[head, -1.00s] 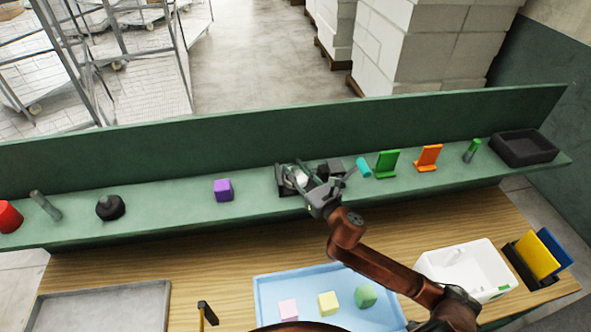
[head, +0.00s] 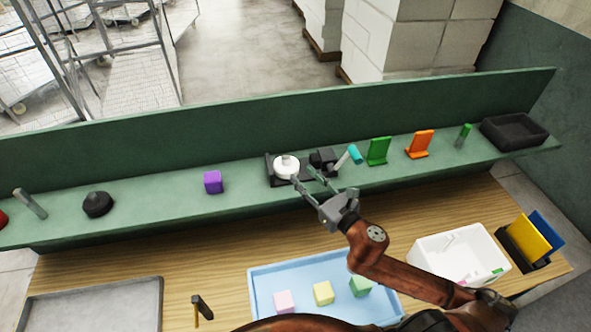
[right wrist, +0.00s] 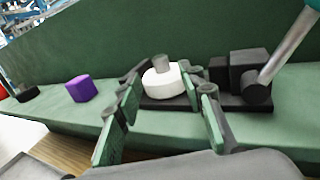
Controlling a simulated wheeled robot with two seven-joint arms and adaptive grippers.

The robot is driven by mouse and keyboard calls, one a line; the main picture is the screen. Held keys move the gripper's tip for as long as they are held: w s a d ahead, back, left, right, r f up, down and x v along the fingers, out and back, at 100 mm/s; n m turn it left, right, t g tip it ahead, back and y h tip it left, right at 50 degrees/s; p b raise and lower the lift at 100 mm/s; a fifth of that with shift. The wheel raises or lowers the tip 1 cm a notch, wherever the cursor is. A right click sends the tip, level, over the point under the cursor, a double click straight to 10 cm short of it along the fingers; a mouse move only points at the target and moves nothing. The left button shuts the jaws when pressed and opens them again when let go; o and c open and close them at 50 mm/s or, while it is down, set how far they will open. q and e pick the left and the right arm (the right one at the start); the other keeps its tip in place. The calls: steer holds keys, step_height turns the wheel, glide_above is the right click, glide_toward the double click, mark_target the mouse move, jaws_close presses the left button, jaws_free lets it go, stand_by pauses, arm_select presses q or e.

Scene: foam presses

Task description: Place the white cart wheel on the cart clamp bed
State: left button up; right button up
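The white cart wheel (head: 286,166) lies flat on the dark cart clamp bed (head: 304,180) on the green shelf, its grey hub pointing up. In the right wrist view the wheel (right wrist: 163,82) rests on the left part of the bed (right wrist: 190,103), left of the black clamp block (right wrist: 250,66). The clamp's handle with a cyan grip (head: 355,154) leans up to the right. My right gripper (head: 304,178) is open and empty in front of the wheel; its fingers (right wrist: 158,105) stand apart on the near side. My left gripper is not in view.
A purple cube (head: 213,182) and a black knob (head: 97,204) stand left on the shelf. Green (head: 378,151) and orange (head: 419,144) stands and a black tray (head: 514,132) are right. Below are a blue tray (head: 256,292), a white bin (head: 425,252) and a hammer (head: 202,307).

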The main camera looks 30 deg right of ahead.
steer(key=shift+s+d, duration=0.15)
steer(key=shift+s, duration=0.9)
steer(key=shift+c, duration=0.3)
